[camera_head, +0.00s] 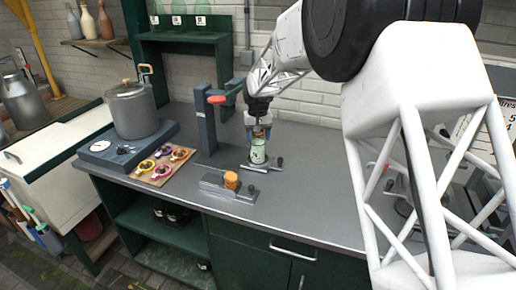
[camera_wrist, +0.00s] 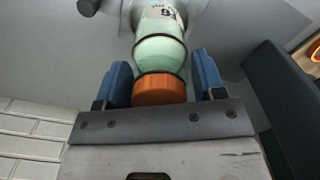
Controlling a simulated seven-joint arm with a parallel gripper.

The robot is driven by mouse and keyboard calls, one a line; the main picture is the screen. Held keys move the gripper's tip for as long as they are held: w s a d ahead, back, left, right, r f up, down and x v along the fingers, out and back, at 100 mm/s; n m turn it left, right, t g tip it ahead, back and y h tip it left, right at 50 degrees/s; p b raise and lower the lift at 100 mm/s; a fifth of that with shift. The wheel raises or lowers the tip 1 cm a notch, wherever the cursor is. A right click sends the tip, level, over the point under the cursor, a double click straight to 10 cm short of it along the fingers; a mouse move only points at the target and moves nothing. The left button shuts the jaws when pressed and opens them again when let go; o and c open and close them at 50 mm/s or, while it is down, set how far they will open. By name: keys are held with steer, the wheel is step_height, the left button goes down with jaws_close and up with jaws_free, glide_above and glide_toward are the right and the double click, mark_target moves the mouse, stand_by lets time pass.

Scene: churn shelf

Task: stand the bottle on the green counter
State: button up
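The bottle (camera_head: 258,153) is pale green with a white label and an orange cap. It stands upright on a small metal fixture (camera_head: 262,165) on the grey top of the green counter (camera_head: 310,200). My gripper (camera_head: 258,130) is right above it, pointing down. In the wrist view, the bottle's neck and shoulder (camera_wrist: 160,52) and its cap (camera_wrist: 160,88) sit between my gripper's two blue fingers (camera_wrist: 163,78). A narrow gap shows at the right finger; the left finger is very close to the cap. The fingers look open around it.
A metal plate fixture with an orange cap (camera_head: 231,181) lies in front. A dark post with a red-handled lever (camera_head: 206,120) stands left of my gripper. Farther left are a board of colored rings (camera_head: 163,165) and a pot (camera_head: 132,110). The counter right of the bottle is clear.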

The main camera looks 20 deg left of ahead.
steer(key=shift+r, duration=0.1)
steer(key=c, duration=0.7)
steer(key=shift+r, duration=1.4)
steer(key=shift+s+a+r, duration=0.1)
steer(key=shift+s+r, duration=0.2)
steer(key=shift+s, duration=0.1)
steer(key=s+d+r+n, duration=0.2)
steer(key=s+d+r, duration=0.15)
steer(key=s, duration=0.25)
steer(key=shift+m, duration=0.5)
steer(key=s+d, duration=0.2)
steer(key=d, duration=0.3)
steer(key=s+d, duration=0.2)
steer(key=d, duration=0.3)
steer(key=s+d, duration=0.2)
steer(key=d, duration=0.2)
steer(key=shift+s+d, duration=0.3)
steer(key=shift+d, duration=0.1)
steer(key=shift+m, duration=0.3)
steer(key=s+d, duration=0.2)
steer(key=d, duration=0.1)
steer(key=s+d+f, duration=0.1)
steer(key=s+d, duration=0.2)
steer(key=d, duration=0.1)
steer(key=s+d, duration=0.2)
steer(key=d, duration=0.2)
steer(key=shift+s+d+f, duration=0.15)
steer(key=shift+s+f, duration=0.1)
steer(key=shift+s, duration=0.05)
steer(key=shift+c, duration=0.2)
